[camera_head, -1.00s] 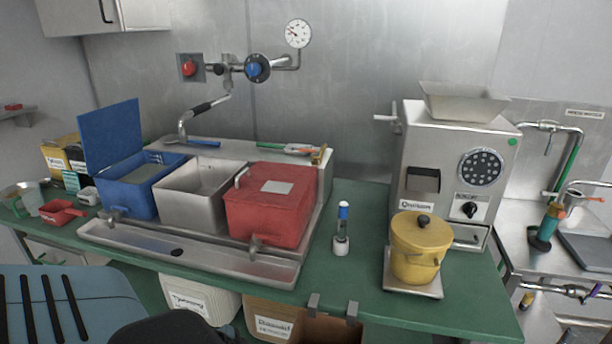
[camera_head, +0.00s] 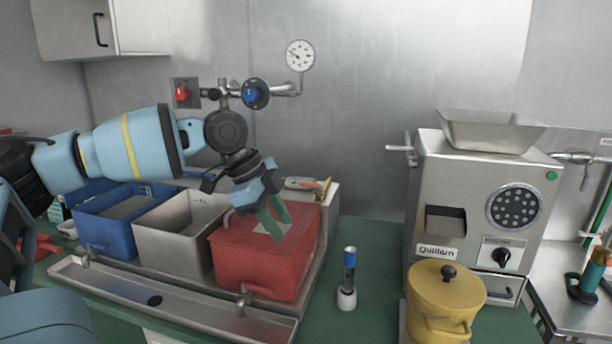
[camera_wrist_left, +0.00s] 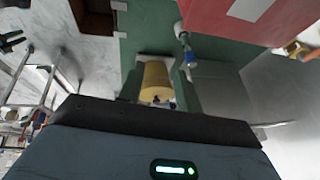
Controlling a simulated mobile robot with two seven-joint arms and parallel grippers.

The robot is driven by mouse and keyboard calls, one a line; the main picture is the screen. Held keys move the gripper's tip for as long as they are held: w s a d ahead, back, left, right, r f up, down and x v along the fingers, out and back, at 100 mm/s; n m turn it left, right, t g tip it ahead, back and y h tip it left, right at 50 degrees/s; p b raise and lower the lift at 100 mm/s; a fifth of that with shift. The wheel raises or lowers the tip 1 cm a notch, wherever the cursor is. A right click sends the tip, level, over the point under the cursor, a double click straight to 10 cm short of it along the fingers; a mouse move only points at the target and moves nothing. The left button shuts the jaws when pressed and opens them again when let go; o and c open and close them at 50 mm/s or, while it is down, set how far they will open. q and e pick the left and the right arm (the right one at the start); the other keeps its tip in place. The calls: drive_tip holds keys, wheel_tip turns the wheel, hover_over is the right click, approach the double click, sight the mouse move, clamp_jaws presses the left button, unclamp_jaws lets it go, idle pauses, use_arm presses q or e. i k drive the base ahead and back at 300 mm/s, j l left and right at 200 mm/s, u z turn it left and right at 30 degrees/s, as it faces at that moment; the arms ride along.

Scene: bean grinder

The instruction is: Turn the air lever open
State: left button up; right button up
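Wall pipework with a round blue-capped valve (camera_head: 253,94), a red knob (camera_head: 182,92) and a pressure gauge (camera_head: 300,55) is at the back. A silver side handle (camera_head: 400,148) is on the grinder's left side. I cannot tell which part is the air lever. My left gripper (camera_head: 277,218) hangs in front of the pipework, above the red lidded box (camera_head: 262,255), and points down. It is open and empty; its two fingers (camera_wrist_left: 158,90) stand apart in the left wrist view. My arm hides the pipework's lower part. My right gripper is out of view.
The steel grinder (camera_head: 478,205) stands right, with a yellow pot (camera_head: 446,298) before it. A blue-topped brush-like tool (camera_head: 348,275) stands between box and pot. A blue bin (camera_head: 105,235) and a steel bin (camera_head: 172,245) are left of the box. Bare green counter lies behind the tool.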

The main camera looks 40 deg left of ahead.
sight(308, 185)
drive_tip(key=i+j, duration=0.6)
drive_tip(key=j, duration=0.2)
drive_tip(key=i+j, duration=0.25)
drive_tip(key=j, duration=0.2)
